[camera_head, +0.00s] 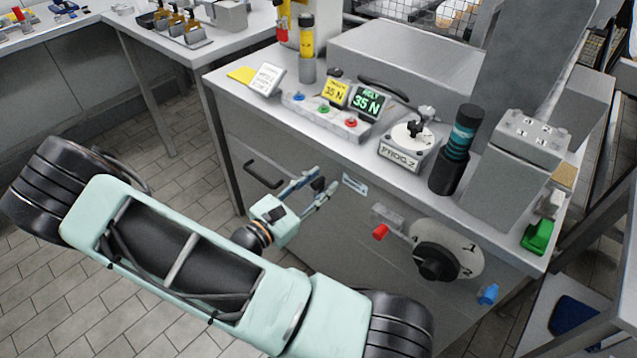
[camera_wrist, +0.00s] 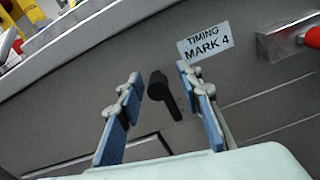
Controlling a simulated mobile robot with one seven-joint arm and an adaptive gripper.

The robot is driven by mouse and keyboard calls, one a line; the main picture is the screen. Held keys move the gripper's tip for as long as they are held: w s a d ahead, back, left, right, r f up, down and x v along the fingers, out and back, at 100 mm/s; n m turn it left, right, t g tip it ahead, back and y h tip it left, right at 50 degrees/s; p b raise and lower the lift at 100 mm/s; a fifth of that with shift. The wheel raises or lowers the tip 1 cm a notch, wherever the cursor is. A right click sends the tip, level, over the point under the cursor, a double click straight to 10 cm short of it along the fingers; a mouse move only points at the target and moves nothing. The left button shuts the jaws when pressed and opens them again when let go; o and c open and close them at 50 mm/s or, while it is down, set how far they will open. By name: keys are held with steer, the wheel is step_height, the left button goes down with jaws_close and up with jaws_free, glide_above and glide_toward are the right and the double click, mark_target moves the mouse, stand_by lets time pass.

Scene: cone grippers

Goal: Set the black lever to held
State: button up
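The black lever (camera_wrist: 164,94) is on the grey cabinet front, with its rounded end up and its narrower end pointing down and slightly right in the wrist view. In the head view the black lever (camera_head: 318,184) shows small between my fingers. My gripper (camera_head: 322,181) is open, with its blue fingers pointing at the cabinet front. In the wrist view my gripper (camera_wrist: 158,72) has one finger on each side of the lever, with a gap on both sides. No marking that reads "held" is visible.
A "TIMING MARK 4" label (camera_wrist: 207,44) is right of the lever. Further right are a red-ended handle (camera_head: 380,232) and a dial plate (camera_head: 462,252) with a black knob (camera_head: 437,264). A drawer handle (camera_head: 263,174) is to the left. Displays and buttons stand on the worktop (camera_head: 235,100).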

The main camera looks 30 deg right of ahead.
steer(key=shift+a, duration=0.1)
steer(key=v, duration=1.1)
steer(key=shift+s+a, duration=0.15)
steer(key=shift+a, duration=0.25)
steer(key=shift+r, duration=0.1)
